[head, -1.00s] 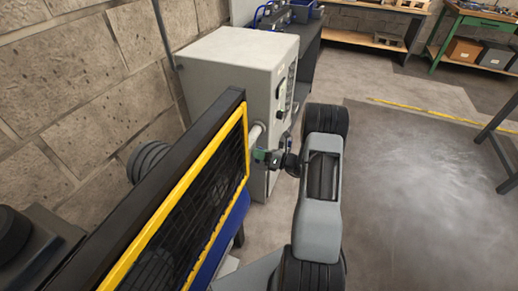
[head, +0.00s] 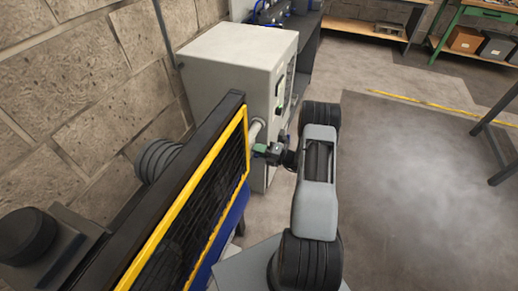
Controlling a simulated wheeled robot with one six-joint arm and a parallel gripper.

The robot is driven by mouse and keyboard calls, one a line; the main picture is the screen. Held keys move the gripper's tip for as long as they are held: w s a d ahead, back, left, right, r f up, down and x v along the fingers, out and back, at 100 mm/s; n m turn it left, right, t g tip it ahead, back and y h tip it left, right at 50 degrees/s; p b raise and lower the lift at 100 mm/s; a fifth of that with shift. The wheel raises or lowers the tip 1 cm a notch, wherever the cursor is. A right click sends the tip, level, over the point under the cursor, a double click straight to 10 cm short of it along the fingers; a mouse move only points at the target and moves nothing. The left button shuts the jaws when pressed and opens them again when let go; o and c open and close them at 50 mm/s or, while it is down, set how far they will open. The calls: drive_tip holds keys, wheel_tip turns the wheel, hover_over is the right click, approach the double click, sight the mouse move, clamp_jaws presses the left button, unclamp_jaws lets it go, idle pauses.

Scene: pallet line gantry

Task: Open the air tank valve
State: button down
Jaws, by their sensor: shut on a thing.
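The air tank's valve (head: 259,148) shows as a small green part at the end of a pale pipe (head: 255,130), just right of the yellow-edged guard. My gripper (head: 268,151) reaches it from the right and is shut on the green part. The fingers and the valve are small here, so the handle's angle is hard to tell. The tank itself is mostly hidden behind the guard; a blue surface (head: 232,215) shows below it.
A black mesh guard with a yellow edge (head: 208,165) stands close left of my gripper. A grey cabinet (head: 228,60) stands behind it. A workbench (head: 365,28) is at the back.

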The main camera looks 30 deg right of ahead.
drive_tip(key=shift+f+m, duration=0.1)
drive_tip(key=shift+m, duration=0.6)
drive_tip(key=c, duration=1.1)
unclamp_jaws()
drive_tip(key=v, duration=1.4)
drive_tip(key=shift+a, duration=0.1)
